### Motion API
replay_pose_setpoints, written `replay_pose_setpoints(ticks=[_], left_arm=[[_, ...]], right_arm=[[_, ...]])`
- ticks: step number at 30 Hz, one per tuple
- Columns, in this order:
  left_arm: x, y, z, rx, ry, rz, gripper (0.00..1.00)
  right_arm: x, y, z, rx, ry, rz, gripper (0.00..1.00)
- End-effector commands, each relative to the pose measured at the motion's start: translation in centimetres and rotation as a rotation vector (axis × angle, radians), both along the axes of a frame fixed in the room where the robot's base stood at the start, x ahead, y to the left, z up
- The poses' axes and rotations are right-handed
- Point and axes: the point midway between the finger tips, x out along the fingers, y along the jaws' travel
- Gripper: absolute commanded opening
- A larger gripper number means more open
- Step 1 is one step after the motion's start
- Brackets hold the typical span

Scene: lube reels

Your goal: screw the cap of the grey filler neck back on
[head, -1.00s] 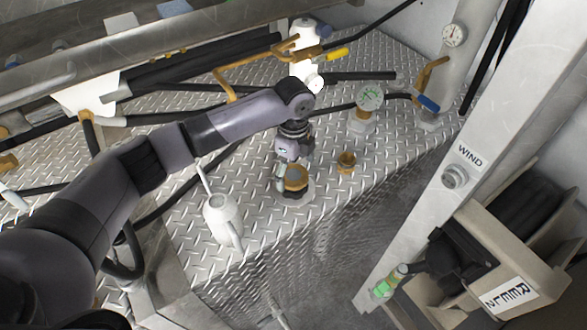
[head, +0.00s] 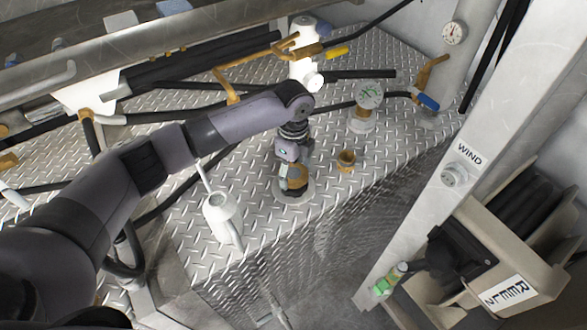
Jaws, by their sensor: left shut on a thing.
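My left gripper (head: 292,182) reaches down onto the filler neck on the tread-plate tank top. It is shut on the orange-brown cap (head: 298,184), which sits at the top of the neck, in line with it as far as I can see. The grey filler neck (head: 307,191) shows mainly as a pale round flange around the cap and fingers. The fingers hide part of the cap and the joint between cap and neck, so I cannot tell how far the threads engage. My right gripper is not in view.
A small open brass neck (head: 346,160) stands just right of the gripper. A white watering-can-like jug (head: 222,215) stands to the left. Dark hoses cross the plate at the back. Reel 2 (head: 510,293) is at lower right.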

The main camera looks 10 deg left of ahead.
Motion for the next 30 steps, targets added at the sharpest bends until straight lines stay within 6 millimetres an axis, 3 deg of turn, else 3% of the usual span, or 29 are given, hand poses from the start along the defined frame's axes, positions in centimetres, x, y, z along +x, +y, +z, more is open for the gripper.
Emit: replay_pose_setpoints(ticks=[7,11,21,30], left_arm=[[0.0,0.0,0.0,0.000,0.001,0.000,0.34],[0.0,0.0,0.1,0.001,0.002,-0.028,0.34],[-0.1,0.1,0.0,0.001,0.002,-0.407,0.34],[-0.1,0.1,-0.1,0.001,0.002,-0.452,0.34]], right_arm=[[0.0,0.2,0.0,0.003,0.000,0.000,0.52],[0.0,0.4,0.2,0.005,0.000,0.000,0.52],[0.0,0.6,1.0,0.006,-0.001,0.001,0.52],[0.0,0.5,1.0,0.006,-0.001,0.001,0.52]])
